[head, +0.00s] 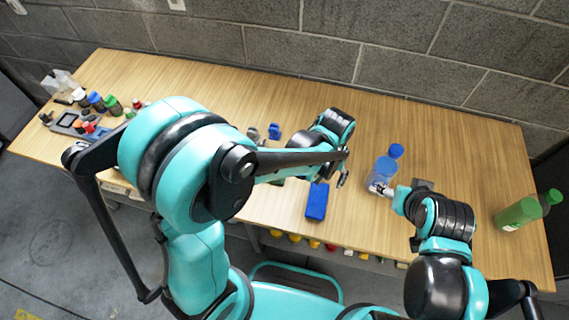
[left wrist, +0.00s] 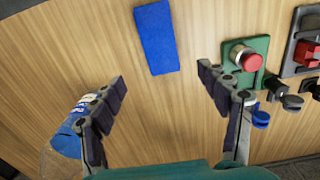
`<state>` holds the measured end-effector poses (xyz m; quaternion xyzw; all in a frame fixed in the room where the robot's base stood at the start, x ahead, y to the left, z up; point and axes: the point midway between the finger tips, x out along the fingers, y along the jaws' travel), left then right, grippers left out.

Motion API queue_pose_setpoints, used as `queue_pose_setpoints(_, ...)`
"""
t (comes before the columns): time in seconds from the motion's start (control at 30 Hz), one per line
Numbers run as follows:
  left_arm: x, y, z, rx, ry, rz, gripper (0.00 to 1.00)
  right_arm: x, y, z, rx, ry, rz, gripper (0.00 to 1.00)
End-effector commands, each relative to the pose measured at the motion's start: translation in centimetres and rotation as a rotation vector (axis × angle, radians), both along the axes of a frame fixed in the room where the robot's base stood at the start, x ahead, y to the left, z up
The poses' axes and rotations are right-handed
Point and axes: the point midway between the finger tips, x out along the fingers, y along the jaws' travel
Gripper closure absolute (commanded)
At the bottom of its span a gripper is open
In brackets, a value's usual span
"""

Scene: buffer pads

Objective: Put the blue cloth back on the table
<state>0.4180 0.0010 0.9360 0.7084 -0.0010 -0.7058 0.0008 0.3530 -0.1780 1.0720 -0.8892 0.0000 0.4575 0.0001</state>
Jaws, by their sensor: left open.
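The blue cloth (head: 317,202), a flat rectangle, lies on the wooden table (head: 470,150) near its front edge. In the left wrist view the blue cloth (left wrist: 157,38) lies beyond my fingertips, between their lines and apart from them. My left gripper (head: 342,168) is just behind the cloth in the head view. In the left wrist view my left gripper (left wrist: 162,82) is open, with nothing between its fingers. My right gripper (head: 390,191) is beside the blue bottle (head: 383,172); its fingers are too small to read.
A green bottle (head: 517,214) lies at the right end of the table. Jars and small parts crowd the left end. In the left wrist view, a red button on a green base (left wrist: 247,58) is close to the right finger, and the blue bottle (left wrist: 68,135) is by the left finger.

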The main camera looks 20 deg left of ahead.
Motion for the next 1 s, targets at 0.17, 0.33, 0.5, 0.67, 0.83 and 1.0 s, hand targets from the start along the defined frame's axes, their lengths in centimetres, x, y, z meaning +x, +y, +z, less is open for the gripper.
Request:
queue_pose_setpoints(0.17, -0.1, 2.7, 3.1, -0.027, -0.072, 0.007, 0.24, 0.0, 0.0, 0.0, 0.000, 0.000, 0.000, 0.40)
queue_pose_setpoints(0.33, -1.1, 7.8, 7.9, -0.059, -0.227, 0.009, 0.24, 0.0, 0.0, 0.0, 0.000, 0.000, 0.000, 0.40)
queue_pose_setpoints(0.5, -3.2, 12.5, 11.3, -0.057, -0.395, 0.009, 0.24, 0.0, 0.0, 0.0, 0.000, 0.000, 0.000, 0.40)
queue_pose_setpoints(0.67, -5.2, 15.8, 12.9, -0.029, -0.526, 0.007, 0.24, 0.0, 0.0, 0.0, 0.000, 0.000, 0.000, 0.40)
queue_pose_setpoints(0.83, -6.3, 17.4, 13.5, -0.003, -0.602, 0.004, 0.24, 0.0, 0.0, 0.0, 0.000, 0.000, 0.000, 0.40)
queue_pose_setpoints(1.0, -6.5, 17.8, 13.6, 0.004, -0.620, 0.001, 0.24, 0.0, 0.0, 0.0, 0.000, 0.000, 0.000, 0.40)
